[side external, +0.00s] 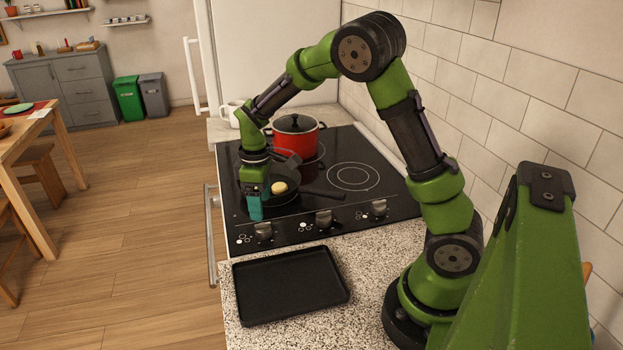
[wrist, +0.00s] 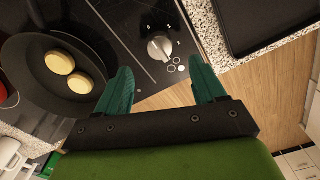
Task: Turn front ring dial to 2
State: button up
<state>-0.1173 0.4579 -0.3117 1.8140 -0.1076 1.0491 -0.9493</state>
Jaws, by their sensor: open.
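The black glass stove (side external: 232,205) has three silver dials along its front edge: a left dial (side external: 264,230), a middle dial (side external: 323,217) and a right dial (side external: 378,207). Small circle marks sit beside them; I cannot read any numbers or which dial serves the front ring. My gripper (side external: 256,212) is above the stove's front left, just behind and above the left dial. In the wrist view my gripper (wrist: 163,88) has its teal fingers wide apart with nothing between them. One silver dial (wrist: 160,46) shows beyond the fingertips, untouched, with white circle marks beside it.
A frying pan (wrist: 32,80) with two yellow round pieces (wrist: 70,72) is close to my gripper's left in the wrist view. A red lidded pot (side external: 297,140) stands behind. A black tray (side external: 290,285) lies on the speckled counter (side external: 375,270). A white mug (side external: 230,115) stands at the back.

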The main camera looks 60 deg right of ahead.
aim_at(262, 224)
notch_tip(262, 224, down, 8)
jog(key=shift+r, duration=0.2)
jog(key=shift+c, duration=0.5)
jog(key=c, duration=1)
